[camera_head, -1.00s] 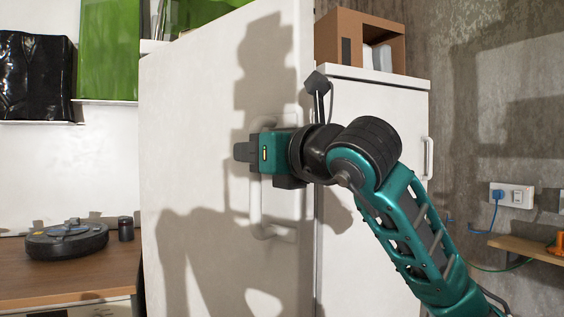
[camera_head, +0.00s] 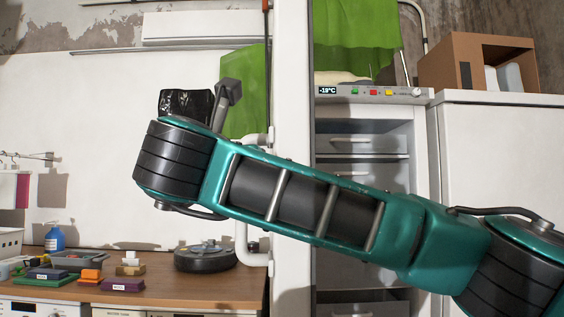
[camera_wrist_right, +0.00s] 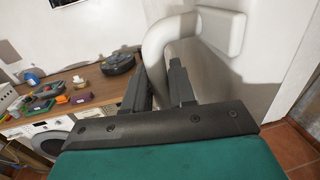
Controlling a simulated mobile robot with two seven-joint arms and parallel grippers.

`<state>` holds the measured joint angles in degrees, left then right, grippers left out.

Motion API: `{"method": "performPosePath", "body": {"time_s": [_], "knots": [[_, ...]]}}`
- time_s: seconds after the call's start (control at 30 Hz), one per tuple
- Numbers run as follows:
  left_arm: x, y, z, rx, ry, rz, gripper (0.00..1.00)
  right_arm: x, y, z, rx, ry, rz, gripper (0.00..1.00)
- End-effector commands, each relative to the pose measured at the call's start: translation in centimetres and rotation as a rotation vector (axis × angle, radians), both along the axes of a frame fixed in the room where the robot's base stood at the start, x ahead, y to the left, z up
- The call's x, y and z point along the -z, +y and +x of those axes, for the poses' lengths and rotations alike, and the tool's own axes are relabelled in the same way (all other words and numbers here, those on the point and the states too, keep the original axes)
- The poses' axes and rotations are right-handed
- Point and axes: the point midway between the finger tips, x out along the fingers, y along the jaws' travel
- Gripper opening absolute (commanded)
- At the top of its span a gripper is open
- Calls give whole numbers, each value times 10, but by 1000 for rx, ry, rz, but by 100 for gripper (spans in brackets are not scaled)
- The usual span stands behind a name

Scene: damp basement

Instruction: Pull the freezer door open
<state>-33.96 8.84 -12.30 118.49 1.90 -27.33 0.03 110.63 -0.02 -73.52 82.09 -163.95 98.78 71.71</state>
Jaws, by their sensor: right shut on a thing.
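The white freezer door (camera_head: 291,60) stands open, seen almost edge-on in the head view. Its white handle (camera_head: 257,259) sticks out to the left, partly hidden behind my right arm. The open freezer (camera_head: 370,93) shows drawers inside and a panel reading -19°C. In the wrist view my right gripper (camera_wrist_right: 158,85) is shut on the handle (camera_wrist_right: 162,36), with one finger on each side of the bar. In the head view this gripper is hidden behind the arm. My left gripper is not in view.
A wooden counter (camera_head: 180,287) on the left holds a round dark robot vacuum (camera_head: 206,257), a blue bottle (camera_head: 54,238) and several small boxes. A white cabinet (camera_head: 500,150) with a cardboard box (camera_head: 470,62) on top stands to the right of the freezer.

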Motion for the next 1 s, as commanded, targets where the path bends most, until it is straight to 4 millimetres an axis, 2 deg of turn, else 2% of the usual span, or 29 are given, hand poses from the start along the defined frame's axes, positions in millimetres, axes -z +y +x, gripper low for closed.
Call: {"method": "performPosePath", "body": {"time_s": [0.03, 0.33, 0.63, 1.0], "knots": [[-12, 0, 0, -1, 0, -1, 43, -6, 10, 1, 15, 3, -2, 0], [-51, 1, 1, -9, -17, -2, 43, -7, 52, 9, 98, 3, -1, 0], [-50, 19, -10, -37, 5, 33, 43, -4, 80, 16, 154, 4, 0, 0], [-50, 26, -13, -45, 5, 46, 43, -1, 91, 21, 179, 5, 2, 0]]}}
